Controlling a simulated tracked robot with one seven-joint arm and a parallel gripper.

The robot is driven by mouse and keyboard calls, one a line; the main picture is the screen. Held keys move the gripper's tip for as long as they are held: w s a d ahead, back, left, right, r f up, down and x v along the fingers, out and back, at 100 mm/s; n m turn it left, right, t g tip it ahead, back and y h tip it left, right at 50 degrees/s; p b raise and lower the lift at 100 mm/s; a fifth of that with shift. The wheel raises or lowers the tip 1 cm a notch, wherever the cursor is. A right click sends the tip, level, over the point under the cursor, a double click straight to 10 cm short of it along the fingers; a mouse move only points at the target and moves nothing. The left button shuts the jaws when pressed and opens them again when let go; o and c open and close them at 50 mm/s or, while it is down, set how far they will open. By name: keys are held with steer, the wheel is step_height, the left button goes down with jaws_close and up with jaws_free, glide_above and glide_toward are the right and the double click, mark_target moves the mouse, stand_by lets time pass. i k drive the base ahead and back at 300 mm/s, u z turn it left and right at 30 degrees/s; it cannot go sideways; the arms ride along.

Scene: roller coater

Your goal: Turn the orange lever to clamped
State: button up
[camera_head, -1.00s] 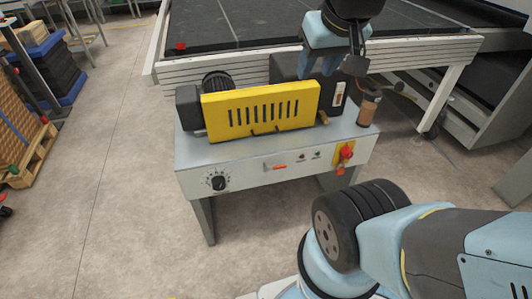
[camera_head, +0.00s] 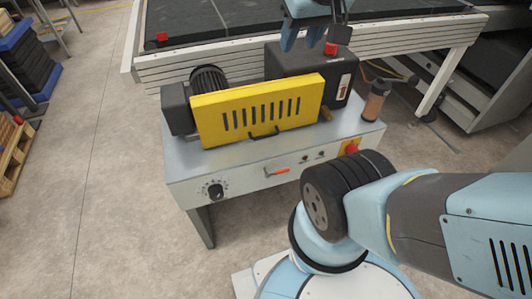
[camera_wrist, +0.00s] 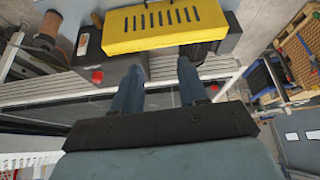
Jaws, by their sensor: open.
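The orange lever (camera_head: 278,171) is a small handle on the front panel of the roller coater (camera_head: 230,183), right of the dial. It lies nearly level, tilted slightly. In the wrist view I cannot see the lever; the machine's yellow guard (camera_wrist: 150,30) shows there. My gripper (camera_head: 312,45) is at the top of the head view, above and behind the machine, well away from the lever. Its two blue fingers are apart and empty, and they show also in the wrist view (camera_wrist: 160,80).
A black dial (camera_head: 216,190) is left of the lever. A red knob (camera_head: 351,149) on a yellow plate is to the right, partly hidden by my arm. A brown cylinder (camera_head: 375,100) stands at the machine's right end. A long conveyor (camera_head: 235,25) is behind.

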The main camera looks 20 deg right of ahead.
mark_target(267, 175)
steer(key=u, duration=0.35)
steer(key=i, duration=0.25)
steer(key=z, duration=1.05)
steer(key=k, duration=1.6)
steer(key=u, duration=0.6)
steer(key=i, duration=0.95)
